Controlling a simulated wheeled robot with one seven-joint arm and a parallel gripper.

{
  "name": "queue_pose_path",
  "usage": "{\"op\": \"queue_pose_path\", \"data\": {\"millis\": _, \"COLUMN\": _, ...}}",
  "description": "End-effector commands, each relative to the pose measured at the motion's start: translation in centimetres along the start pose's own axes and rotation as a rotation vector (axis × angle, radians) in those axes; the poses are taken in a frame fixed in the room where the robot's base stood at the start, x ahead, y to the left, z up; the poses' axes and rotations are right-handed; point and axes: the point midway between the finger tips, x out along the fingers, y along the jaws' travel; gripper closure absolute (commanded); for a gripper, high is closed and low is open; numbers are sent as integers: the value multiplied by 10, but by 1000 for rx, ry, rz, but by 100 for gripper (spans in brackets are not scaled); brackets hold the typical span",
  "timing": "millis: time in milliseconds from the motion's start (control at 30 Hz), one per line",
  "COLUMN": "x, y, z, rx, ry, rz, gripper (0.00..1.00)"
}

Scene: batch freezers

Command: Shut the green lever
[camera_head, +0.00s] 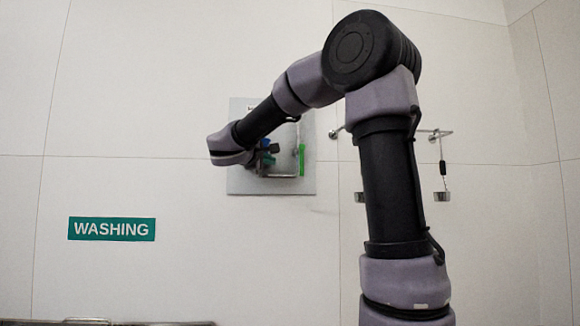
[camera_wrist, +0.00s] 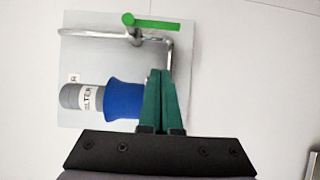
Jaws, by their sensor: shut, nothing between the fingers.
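The green lever (camera_head: 301,160) is a thin green bar near the right edge of a grey wall panel (camera_head: 238,184). In the wrist view the green lever (camera_wrist: 151,22) lies across the top, beside a bent metal pipe (camera_wrist: 95,33). My gripper (camera_wrist: 160,74) is shut and empty, with its dark green fingers close together. Its tips are near the pipe's bent end; I cannot tell whether they touch it. The lever is beyond the tips and apart from them. In the head view my arm partly covers the panel.
A blue flared piece (camera_wrist: 124,100) on a grey labelled cylinder (camera_wrist: 72,96) sits just left of my fingers. A wall rack (camera_head: 436,133) with hanging items is right of the panel. A green WASHING sign (camera_head: 112,229) is lower left.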

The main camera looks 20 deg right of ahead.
Motion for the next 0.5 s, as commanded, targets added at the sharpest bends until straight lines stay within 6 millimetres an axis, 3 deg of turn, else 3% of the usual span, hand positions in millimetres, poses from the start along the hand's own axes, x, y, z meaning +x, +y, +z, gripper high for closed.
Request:
{"op": "queue_pose_path", "data": {"millis": 167, "x": 15, "y": 0, "z": 0, "rx": -1, "ry": -3, "rz": -1, "gripper": 100}}
{"op": "queue_pose_path", "data": {"millis": 500, "x": 85, "y": -1, "z": 1, "rx": 0, "ry": -4, "rz": -2, "gripper": 100}}
